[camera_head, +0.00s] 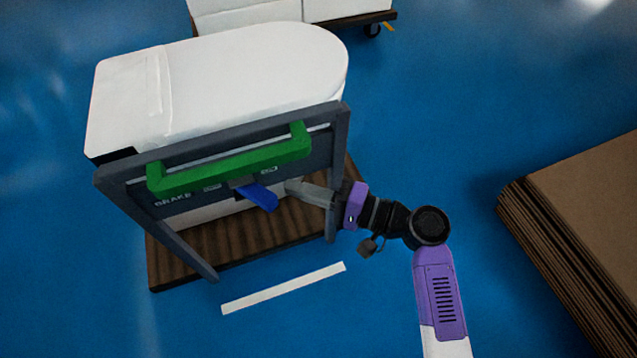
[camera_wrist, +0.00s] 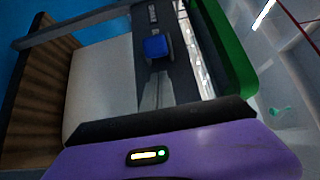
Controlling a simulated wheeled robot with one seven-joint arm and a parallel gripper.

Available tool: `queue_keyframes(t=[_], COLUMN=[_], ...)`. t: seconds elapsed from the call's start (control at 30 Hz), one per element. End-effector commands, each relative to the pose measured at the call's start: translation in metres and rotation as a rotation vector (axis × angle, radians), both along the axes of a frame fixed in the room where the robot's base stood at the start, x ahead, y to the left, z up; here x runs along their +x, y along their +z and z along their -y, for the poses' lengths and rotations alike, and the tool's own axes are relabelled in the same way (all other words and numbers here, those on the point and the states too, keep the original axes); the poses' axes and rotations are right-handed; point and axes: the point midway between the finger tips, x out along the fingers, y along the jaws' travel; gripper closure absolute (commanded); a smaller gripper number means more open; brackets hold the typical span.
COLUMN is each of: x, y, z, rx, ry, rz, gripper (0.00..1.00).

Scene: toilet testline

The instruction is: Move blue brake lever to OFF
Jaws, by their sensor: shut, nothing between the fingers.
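The blue brake lever (camera_head: 258,196) sticks out from the dark panel (camera_head: 230,160) of the cart, below the green handle (camera_head: 230,165). The lever slants down to the right in the head view, between two small labels too blurred to read. My gripper (camera_head: 288,186) is shut and empty, just right of the lever and pointing left at it. In the wrist view the blue lever (camera_wrist: 156,47) lies straight ahead of my shut fingertips (camera_wrist: 159,75). I cannot tell whether the tips touch it.
The white toilet (camera_head: 230,80) stands on the cart's wooden base (camera_head: 230,240) behind the panel. The grey frame post (camera_head: 340,135) is close to my wrist. Stacked brown boards (camera_head: 590,200) lie at the right. The blue floor between is clear.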

Motion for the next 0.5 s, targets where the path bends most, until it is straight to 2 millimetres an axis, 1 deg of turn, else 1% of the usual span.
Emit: queue_keyframes(t=[0.1, 0.2, 0.5], x=[-0.0093, -0.0126, -0.014], y=[0.0004, 0.001, 0.001], z=[-0.0073, -0.0104, -0.0112], rx=[0.0, 0.0, 0.0], ry=[0.001, 0.0, 0.0], rz=[0.0, 0.001, 0.001], gripper=[1.0, 1.0, 1.0])
